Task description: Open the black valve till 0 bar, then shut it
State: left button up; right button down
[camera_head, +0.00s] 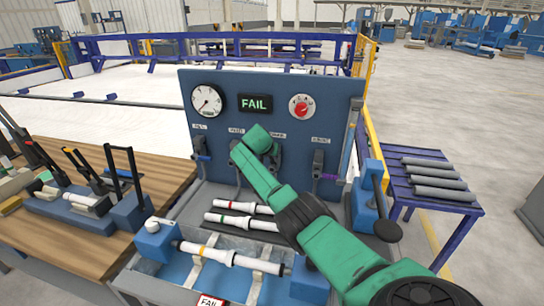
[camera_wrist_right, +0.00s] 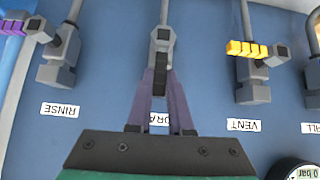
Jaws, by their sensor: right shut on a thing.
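The black valve (camera_wrist_right: 161,38) is on the blue panel (camera_head: 340,110), at a partly hidden label starting "DRA". My right gripper (camera_wrist_right: 163,75) is shut on its dark handle, with a finger on each side. In the head view, my green right arm covers this valve and the gripper (camera_head: 268,146) is at the panel. The round gauge (camera_head: 207,100) is at the panel's upper left; its small readout is too small to read there. In the wrist view, the gauge's edge (camera_wrist_right: 297,168) shows text ending in "0 bar", partly cut off. My left gripper is out of view.
The rinse valve (camera_wrist_right: 60,65) and the yellow-handled vent valve (camera_wrist_right: 250,65) flank the black one. White pipes (camera_head: 240,220) lie below. A purple table (camera_head: 430,165) holds grey pipes at right.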

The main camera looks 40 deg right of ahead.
jog(key=c, duration=0.8)
grip_release()
jog(key=shift+f, duration=0.15)
jog(key=b+v, duration=0.3)
jog(key=v, duration=1.1)
jog(key=shift+a, duration=0.2)
